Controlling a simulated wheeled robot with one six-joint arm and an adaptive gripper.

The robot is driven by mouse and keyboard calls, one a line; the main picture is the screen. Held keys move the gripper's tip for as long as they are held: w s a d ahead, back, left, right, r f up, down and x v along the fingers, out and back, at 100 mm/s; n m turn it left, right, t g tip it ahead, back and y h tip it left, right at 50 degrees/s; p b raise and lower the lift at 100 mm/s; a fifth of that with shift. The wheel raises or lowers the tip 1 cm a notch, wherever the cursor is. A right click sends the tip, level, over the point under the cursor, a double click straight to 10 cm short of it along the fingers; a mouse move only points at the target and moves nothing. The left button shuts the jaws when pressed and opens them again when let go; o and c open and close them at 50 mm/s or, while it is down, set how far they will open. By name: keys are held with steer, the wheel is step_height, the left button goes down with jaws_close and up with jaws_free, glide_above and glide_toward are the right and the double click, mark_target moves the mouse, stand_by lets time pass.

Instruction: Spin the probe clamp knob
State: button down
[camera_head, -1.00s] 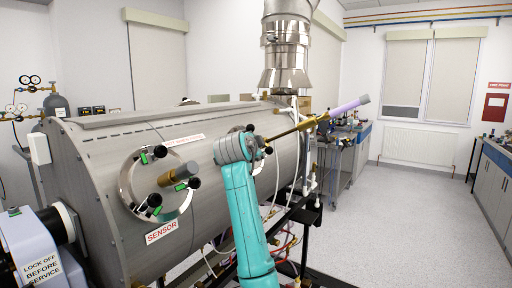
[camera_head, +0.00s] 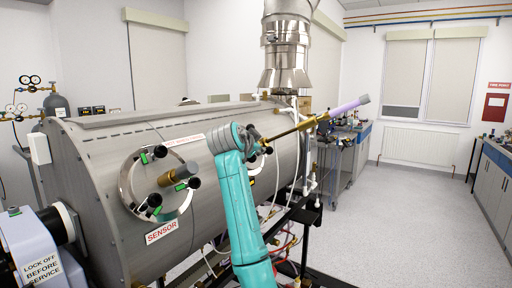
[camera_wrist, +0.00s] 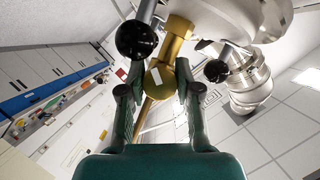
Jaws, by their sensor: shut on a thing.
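The probe clamp knob (camera_wrist: 160,80) is a brass knob with a white mark, seen end-on in the wrist view. My gripper (camera_wrist: 158,84) has one finger on each side of it and is shut on it. The knob sits beside a larger brass fitting (camera_wrist: 180,38). The probe slants up to the right and ends in a lavender tube (camera_head: 348,107).
Black ball handles (camera_wrist: 137,40) and (camera_wrist: 216,70) stand close on both sides of my fingers. The steel chamber (camera_head: 100,160) fills the left, with a round sensor port (camera_head: 128,185). Hoses and black framing lie below right. The floor (camera_head: 420,220) at the right is clear.

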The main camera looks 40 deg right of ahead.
steer(key=shift+n+g, duration=0.8)
steer(key=shift+n, duration=0.3)
steer(key=c, duration=0.8)
jaws_free()
step_height(320, 180, up, 10)
steer(key=shift+f, duration=0.1)
